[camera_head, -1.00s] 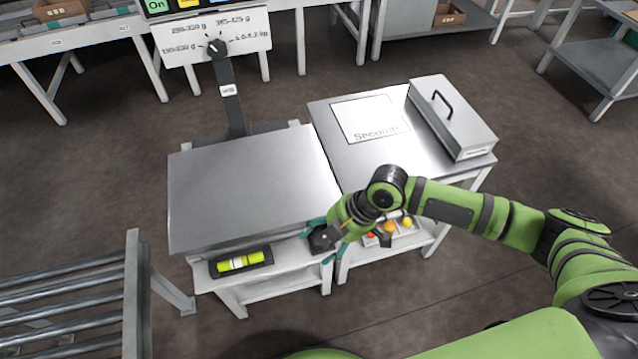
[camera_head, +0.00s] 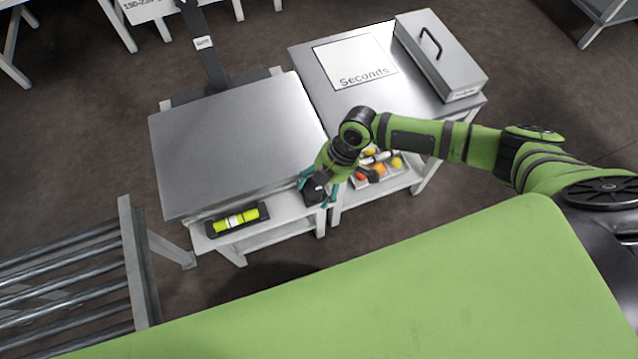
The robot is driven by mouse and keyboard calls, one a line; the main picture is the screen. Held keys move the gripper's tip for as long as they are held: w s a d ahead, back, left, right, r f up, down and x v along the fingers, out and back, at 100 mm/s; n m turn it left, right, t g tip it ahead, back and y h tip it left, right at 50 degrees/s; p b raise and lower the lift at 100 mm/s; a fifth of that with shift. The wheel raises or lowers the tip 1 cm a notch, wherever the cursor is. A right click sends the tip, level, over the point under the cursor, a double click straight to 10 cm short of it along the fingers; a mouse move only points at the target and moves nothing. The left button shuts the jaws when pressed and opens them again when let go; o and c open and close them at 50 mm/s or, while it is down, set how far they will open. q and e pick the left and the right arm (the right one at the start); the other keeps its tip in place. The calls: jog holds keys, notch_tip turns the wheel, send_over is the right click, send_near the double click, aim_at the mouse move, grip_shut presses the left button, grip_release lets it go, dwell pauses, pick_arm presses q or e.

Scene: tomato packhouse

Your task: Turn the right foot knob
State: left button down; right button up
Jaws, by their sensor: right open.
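The scale with its bare steel platform (camera_head: 235,135) stands on a white bench. My right gripper (camera_head: 317,194) is at the platform's front right corner, pointing down, with its teal fingers spread apart. A dark block shows between the fingers; I cannot tell whether it is the right foot knob or part of my gripper. The knob is otherwise hidden by my gripper and wrist. A spirit level (camera_head: 236,220) with a yellow-green vial lies on the bench in front of the platform. My left gripper is not in view.
A steel table (camera_head: 385,99) at right bears a "Seconds" sheet (camera_head: 355,62) and a lidded metal box (camera_head: 445,60). A roller conveyor (camera_head: 133,245) stands at lower left.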

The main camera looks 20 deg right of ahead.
jog(key=c, duration=1.1)
jog(key=shift+d+f, duration=0.1)
